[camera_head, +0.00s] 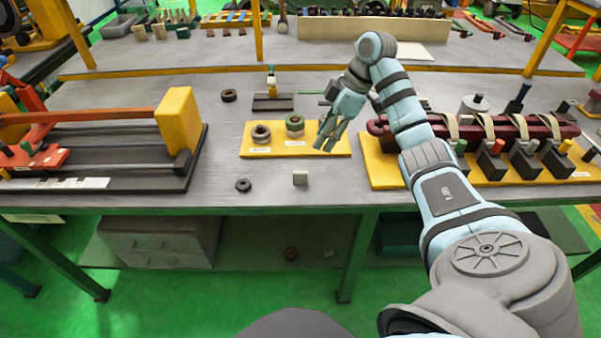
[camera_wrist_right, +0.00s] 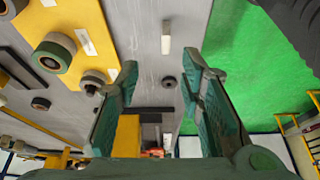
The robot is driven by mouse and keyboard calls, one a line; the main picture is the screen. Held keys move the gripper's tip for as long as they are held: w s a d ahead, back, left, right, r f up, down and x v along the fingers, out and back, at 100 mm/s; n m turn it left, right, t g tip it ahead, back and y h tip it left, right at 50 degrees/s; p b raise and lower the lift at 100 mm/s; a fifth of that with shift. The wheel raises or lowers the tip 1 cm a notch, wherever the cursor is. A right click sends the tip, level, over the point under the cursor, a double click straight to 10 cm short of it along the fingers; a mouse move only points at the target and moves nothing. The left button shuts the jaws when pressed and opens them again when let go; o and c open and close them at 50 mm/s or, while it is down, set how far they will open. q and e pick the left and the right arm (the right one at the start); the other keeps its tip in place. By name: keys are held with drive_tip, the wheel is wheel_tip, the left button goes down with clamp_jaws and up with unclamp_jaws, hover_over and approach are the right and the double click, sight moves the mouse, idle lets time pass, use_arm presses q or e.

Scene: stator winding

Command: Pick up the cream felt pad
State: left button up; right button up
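A small cream block (camera_head: 300,177), which looks like the felt pad, lies on the grey table near its front edge. It also shows in the right wrist view (camera_wrist_right: 166,37), beyond the gap between the fingertips and apart from them. My right gripper (camera_head: 327,138) hangs over the right end of the yellow board, behind and to the right of the pad. In the right wrist view its fingers (camera_wrist_right: 160,80) are spread apart with nothing between them. My left gripper is not in view.
The yellow board (camera_head: 247,152) carries a grey roll (camera_head: 261,133) and a green-topped roll (camera_head: 295,125). A black ring (camera_head: 243,185) lies left of the pad. A dark red coil fixture (camera_head: 490,127) stands right, a yellow-and-orange fixture (camera_head: 178,120) left. The table around the pad is clear.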

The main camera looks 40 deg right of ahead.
sight(301, 172)
drive_tip(key=x, duration=0.4)
drive_tip(key=b+x, duration=0.1)
drive_tip(key=x, duration=0.4)
drive_tip(key=a+x, duration=0.1)
drive_tip(key=x, duration=0.4)
drive_tip(key=shift+s+r, duration=0.1)
drive_tip(key=shift+r, duration=0.1)
drive_tip(key=shift+d, duration=0.1)
clamp_jaws()
